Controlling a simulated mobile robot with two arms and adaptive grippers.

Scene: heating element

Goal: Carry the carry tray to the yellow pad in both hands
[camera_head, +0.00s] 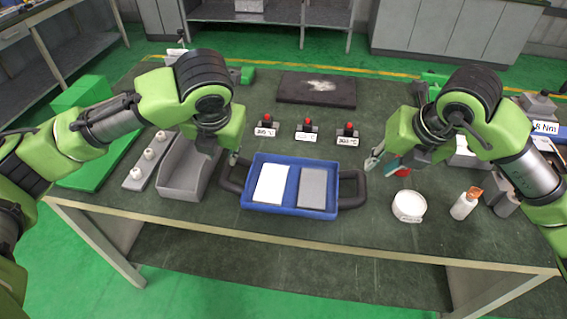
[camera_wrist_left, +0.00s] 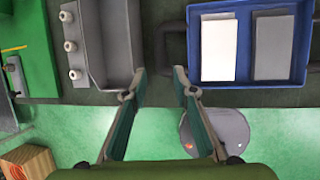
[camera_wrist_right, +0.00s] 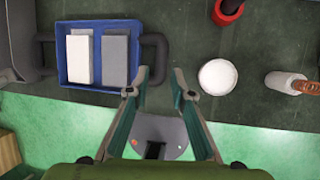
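The carry tray (camera_head: 290,208) is a blue tray with a dark handle at each end, lying flat on the dark table. It holds a white slab (camera_head: 271,184) and a grey slab (camera_head: 313,188) side by side. My left gripper (camera_head: 236,158) is above the tray's left handle (camera_head: 230,179); in the left wrist view its fingers (camera_wrist_left: 160,76) are spread with nothing between them. My right gripper (camera_head: 374,158) is by the right handle (camera_head: 355,190); in the right wrist view its fingers (camera_wrist_right: 160,75) are apart and empty. I see no yellow pad in these views.
A grey trough (camera_head: 185,170) and a strip with white knobs (camera_head: 150,162) stand left of the tray. A white round container (camera_head: 408,206) and a bottle (camera_head: 464,205) stand right. Red-topped labelled blocks (camera_head: 307,130) and a dark slab (camera_head: 316,90) lie behind. The table's front strip is clear.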

